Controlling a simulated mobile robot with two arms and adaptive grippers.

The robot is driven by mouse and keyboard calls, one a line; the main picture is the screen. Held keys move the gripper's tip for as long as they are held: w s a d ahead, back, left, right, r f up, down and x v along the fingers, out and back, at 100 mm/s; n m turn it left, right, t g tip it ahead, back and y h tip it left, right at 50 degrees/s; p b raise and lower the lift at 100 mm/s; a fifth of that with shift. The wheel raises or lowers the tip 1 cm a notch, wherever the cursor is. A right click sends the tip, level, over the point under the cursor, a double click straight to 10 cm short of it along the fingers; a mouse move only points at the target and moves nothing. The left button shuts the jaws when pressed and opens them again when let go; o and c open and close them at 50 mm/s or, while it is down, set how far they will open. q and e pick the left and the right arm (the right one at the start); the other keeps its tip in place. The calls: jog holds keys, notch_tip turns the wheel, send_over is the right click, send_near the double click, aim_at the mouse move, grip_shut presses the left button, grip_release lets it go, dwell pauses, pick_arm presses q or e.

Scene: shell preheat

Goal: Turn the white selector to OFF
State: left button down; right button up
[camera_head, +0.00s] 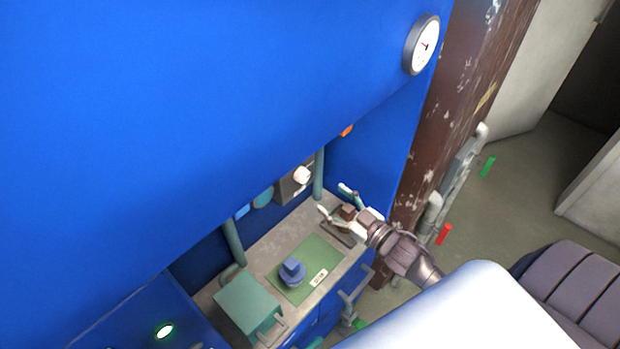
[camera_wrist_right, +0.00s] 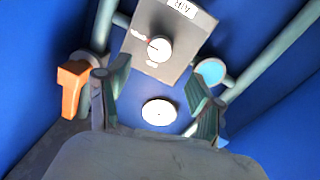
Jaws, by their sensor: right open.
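The white selector (camera_head: 301,175) is a round knob on a grey box (camera_head: 284,190) at the back of the blue cabinet's recess. In the right wrist view the white selector (camera_wrist_right: 158,48) sits on the grey box, with a small dark mark at its left and tiny labels I cannot read surely. My right gripper (camera_head: 333,201) is open and empty, in front of the box and apart from the knob. In the right wrist view the open fingers of my right gripper (camera_wrist_right: 160,90) stand left and right below the knob. My left gripper is not in view.
A white round disc (camera_wrist_right: 159,112) shows between the fingers. An orange handle (camera_wrist_right: 72,88) is at left. A blue round part (camera_wrist_right: 211,72) is beside the box. A green mat (camera_head: 325,254) holds a blue knob-like part (camera_head: 291,271); a green box (camera_head: 247,303) stands nearby.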

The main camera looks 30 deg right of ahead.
aim_at(306, 179)
jog(key=p+x, duration=0.1)
jog(key=x, duration=0.7)
jog(key=shift+w+a, duration=0.2)
jog(key=shift+w, duration=0.2)
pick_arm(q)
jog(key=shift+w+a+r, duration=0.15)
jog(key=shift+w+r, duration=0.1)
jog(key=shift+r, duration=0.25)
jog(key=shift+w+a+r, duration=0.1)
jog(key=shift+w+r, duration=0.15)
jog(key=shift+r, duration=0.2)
pick_arm(e)
jog(key=c, duration=1.1)
jog(key=shift+f, duration=0.1)
jog(key=shift+c, duration=0.2)
